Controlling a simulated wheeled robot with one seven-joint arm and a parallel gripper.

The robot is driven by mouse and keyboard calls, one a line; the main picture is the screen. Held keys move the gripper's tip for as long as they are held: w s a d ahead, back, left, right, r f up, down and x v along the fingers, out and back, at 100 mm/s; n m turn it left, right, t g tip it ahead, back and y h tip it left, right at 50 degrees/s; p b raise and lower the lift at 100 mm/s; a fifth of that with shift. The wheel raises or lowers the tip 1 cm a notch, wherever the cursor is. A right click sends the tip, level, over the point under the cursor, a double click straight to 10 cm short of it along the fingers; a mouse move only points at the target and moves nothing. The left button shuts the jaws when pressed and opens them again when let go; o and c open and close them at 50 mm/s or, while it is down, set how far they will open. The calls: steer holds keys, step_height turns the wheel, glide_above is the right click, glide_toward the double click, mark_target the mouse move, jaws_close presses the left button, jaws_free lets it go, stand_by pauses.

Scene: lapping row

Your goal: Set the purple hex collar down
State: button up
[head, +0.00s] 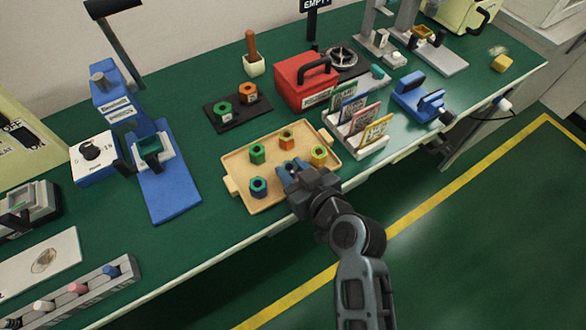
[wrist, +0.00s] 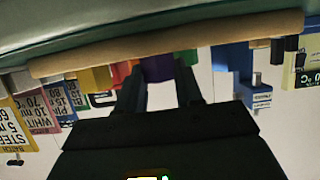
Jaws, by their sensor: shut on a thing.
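My gripper (head: 288,172) is low over the front right part of the wooden tray (head: 232,165). It is shut on the purple hex collar (wrist: 158,69), which shows as a purple patch between the fingers in the wrist view. In the head view the fingers hide the collar, so I cannot tell whether it touches the tray. The tray rim also crosses the top of the wrist view (wrist: 170,40).
A black plate (head: 237,111) with green and orange collars lies behind the tray. A red box (head: 304,82) and a card rack (head: 357,133) stand behind and to the right. A blue press (head: 165,185) stands at left. The bench's front edge is close.

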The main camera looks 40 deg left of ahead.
steer(key=o, duration=1)
steer(key=shift+o, duration=0.2)
steer(key=shift+r, duration=0.1)
steer(key=v, duration=1.2)
steer(key=shift+b, duration=0.3)
steer(key=s+d+f+m+t+h, duration=0.2)
steer(key=s+d+m+t+h, duration=0.15)
steer(key=d, duration=0.75)
steer(key=s+d+f+m+t+h, duration=0.25)
steer(key=s+d+m, duration=0.25)
steer(key=d, duration=0.6)
steer(key=s+d+r+m+t+h, duration=0.2)
steer(key=s+d+r+h, duration=0.1)
steer(key=s+r, duration=0.4)
steer(key=s+d+r+m+t+h, duration=0.2)
steer(key=s+d+r+m+h, duration=0.1)
steer(key=s+d+r, duration=0.3)
steer(key=shift+s+d+r, duration=0.3)
steer(key=shift+s+r, duration=0.3)
steer(key=shift+s, duration=0.45)
